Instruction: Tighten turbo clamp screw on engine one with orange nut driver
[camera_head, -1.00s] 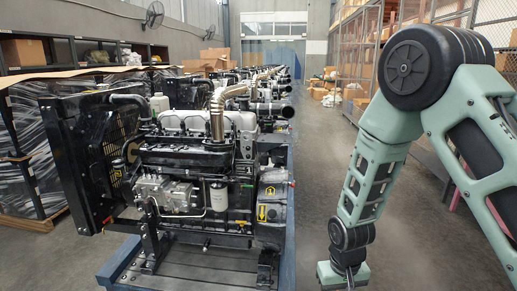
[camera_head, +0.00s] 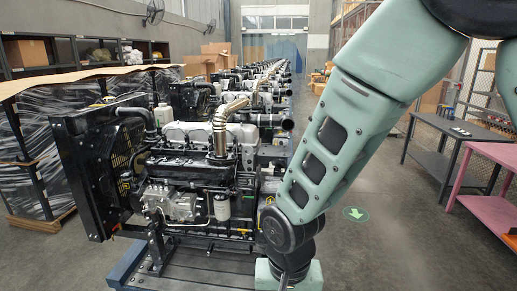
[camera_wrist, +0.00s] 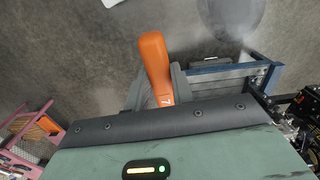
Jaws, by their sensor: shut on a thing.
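The first engine (camera_head: 190,185) stands at the left in the head view, black with a light grey top, on a blue-edged stand. Its bent metal turbo pipe (camera_head: 220,130) rises from the top; the clamp screw is too small to make out. In the wrist view an orange nut driver (camera_wrist: 153,62) sticks out from my gripper (camera_wrist: 158,92), which is shut on it. In the head view my arm reaches down at the right of the engine, and the gripper end is cut off at the bottom edge.
The blue stand (camera_wrist: 215,72) lies close by the gripper in the wrist view. A dark table (camera_head: 440,155) and a pink table (camera_head: 490,207) stand at the right. The floor between them and the engine is free. More engines stand in a row behind.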

